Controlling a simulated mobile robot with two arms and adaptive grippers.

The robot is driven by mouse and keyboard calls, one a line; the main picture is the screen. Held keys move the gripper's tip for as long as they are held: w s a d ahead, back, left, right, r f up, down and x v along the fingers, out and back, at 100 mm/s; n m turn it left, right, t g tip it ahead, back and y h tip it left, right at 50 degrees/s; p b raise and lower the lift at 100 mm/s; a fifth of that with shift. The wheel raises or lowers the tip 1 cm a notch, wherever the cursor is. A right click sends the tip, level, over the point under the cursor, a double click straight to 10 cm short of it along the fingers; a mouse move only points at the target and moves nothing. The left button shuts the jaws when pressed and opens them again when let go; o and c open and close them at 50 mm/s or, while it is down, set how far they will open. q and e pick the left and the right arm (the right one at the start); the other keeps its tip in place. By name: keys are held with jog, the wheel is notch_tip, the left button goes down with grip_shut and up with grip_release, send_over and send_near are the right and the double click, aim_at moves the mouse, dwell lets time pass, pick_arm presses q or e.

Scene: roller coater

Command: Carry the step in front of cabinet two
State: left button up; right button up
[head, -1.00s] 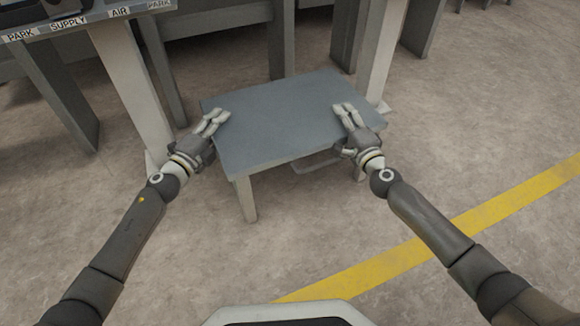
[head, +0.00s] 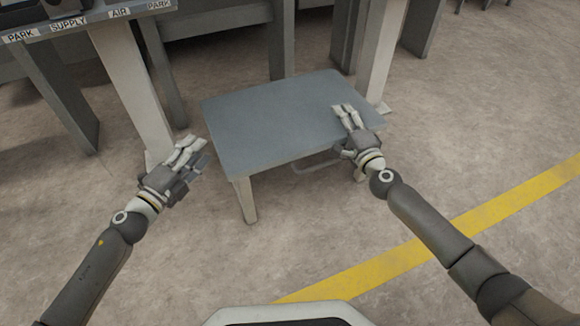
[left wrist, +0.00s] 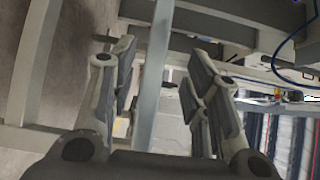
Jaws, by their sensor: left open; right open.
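The step (head: 280,125) is a grey flat-topped stool with pale legs, standing upright on the floor in the middle of the head view.
A bench with labels such as PARK, SUPPLY and AIR (head: 85,22) stands at the upper left on pale legs (head: 135,95). Another pale leg (head: 383,55) stands just behind the step. A yellow floor line (head: 430,243) crosses the clear floor at right.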

jog(key=shift+s, duration=0.15)
pick_arm(q)
jog(key=shift+s+a, duration=0.35)
jog(key=shift+s, duration=0.2)
pick_arm(e)
jog(key=v, duration=1.1)
jog(key=shift+s, duration=0.35)
jog(key=shift+d, duration=0.15)
pick_arm(q)
jog(key=a, duration=0.2)
jog(key=s+a, duration=0.1)
jog(key=shift+s+a, duration=0.15)
jog(key=shift+a, duration=0.25)
pick_arm(e)
jog(key=shift+f, duration=0.2)
pick_arm(q)
notch_tip(320, 180, up, 12)
jog(key=p, duration=1.2)
pick_arm(e)
notch_tip(320, 180, up, 12)
jog(key=shift+r, duration=0.2)
